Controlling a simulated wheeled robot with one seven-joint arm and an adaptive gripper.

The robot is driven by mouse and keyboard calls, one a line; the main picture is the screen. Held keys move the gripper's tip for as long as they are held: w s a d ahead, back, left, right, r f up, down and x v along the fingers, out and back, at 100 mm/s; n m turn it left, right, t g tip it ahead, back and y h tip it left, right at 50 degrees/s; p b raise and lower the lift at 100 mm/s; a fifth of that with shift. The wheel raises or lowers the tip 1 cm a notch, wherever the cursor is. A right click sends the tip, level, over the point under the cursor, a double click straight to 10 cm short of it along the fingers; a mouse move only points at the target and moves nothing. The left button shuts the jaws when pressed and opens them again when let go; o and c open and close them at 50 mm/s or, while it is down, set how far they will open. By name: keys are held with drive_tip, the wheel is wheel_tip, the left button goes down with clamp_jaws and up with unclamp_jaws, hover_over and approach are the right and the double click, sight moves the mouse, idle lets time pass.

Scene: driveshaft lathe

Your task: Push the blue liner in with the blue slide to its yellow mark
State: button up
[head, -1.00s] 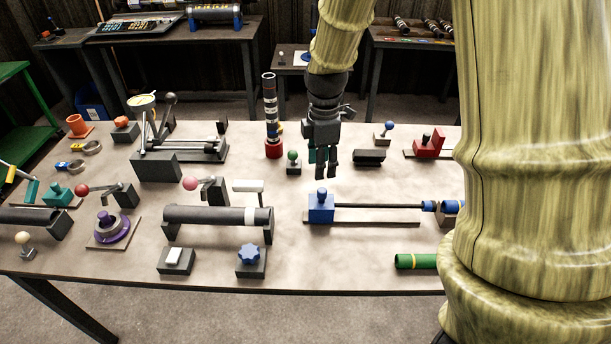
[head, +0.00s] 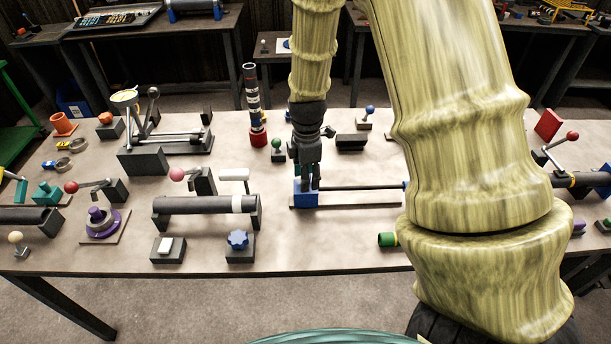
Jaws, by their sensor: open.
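The blue slide (head: 305,199) is a blue block at the left end of a flat rail (head: 345,199) on the table. The yellow mark cannot be made out. My gripper (head: 308,183) points down at the slide, its fingers open around or just in front of the slide's top knob, which they hide. Whether they touch it I cannot tell.
A grey tube on supports (head: 195,205) lies left of the slide. A green cylinder (head: 388,240) lies in front of the rail. A striped post (head: 254,105) and a black block (head: 351,142) stand behind. The table between rail and front edge is mostly clear.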

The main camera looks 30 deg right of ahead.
drive_tip(key=shift+s+f, duration=0.1)
drive_tip(key=shift+s, duration=0.15)
drive_tip(key=shift+w+f, duration=0.1)
drive_tip(key=shift+f, duration=0.15)
drive_tip(key=shift+w+f, duration=0.45)
drive_tip(key=shift+w, duration=0.05)
drive_tip(key=shift+s+r, duration=0.2)
drive_tip(key=shift+s, duration=0.1)
drive_tip(key=shift+c, duration=1.2)
drive_tip(key=shift+w, duration=0.1)
clamp_jaws()
